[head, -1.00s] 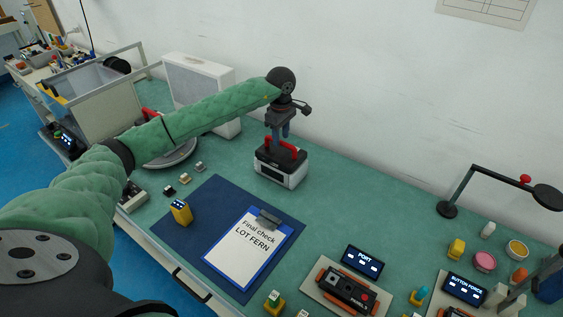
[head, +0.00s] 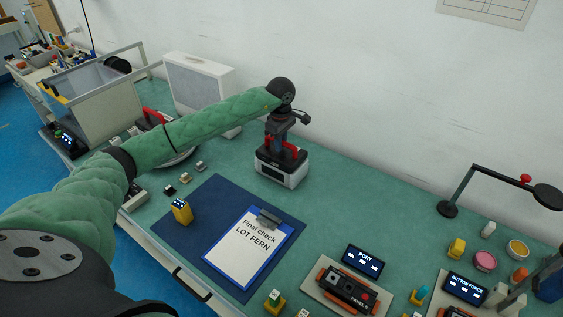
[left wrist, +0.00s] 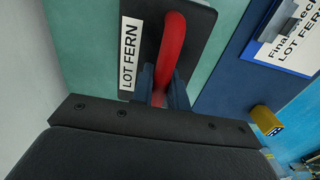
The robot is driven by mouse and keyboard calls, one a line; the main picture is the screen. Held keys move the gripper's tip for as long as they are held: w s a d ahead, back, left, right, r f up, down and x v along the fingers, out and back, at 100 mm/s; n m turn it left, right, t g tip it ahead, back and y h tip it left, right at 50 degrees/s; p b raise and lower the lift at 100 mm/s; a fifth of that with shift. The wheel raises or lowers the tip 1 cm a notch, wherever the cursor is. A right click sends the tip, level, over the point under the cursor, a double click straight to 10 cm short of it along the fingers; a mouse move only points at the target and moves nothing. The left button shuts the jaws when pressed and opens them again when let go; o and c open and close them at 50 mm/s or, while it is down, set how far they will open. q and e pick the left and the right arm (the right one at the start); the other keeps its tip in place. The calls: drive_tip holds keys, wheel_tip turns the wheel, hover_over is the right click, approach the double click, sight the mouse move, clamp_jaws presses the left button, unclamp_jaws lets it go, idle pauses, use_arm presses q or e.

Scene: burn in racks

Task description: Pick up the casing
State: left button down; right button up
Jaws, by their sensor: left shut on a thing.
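The casing (head: 280,173) is a box with a white lower part, a dark front panel, a black top and a red handle. It stands on the green bench near the wall. My left gripper (head: 281,146) is above it, pointing down, shut on the red handle. In the left wrist view the red handle (left wrist: 172,45) runs between the blue fingers (left wrist: 163,88). The black top of the casing (left wrist: 196,40) there bears a white label reading LOT FERN (left wrist: 128,54). I cannot see a gap under the casing. My right gripper is not in view.
A blue mat (head: 213,193) with a clipboard (head: 244,245) reading LOT FERN and a yellow block (head: 181,212) lies in front. A white panel box (head: 199,85) stands behind my arm. A black lamp (head: 497,180) and test fixtures (head: 347,290) are at right. Bench right of the casing is clear.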

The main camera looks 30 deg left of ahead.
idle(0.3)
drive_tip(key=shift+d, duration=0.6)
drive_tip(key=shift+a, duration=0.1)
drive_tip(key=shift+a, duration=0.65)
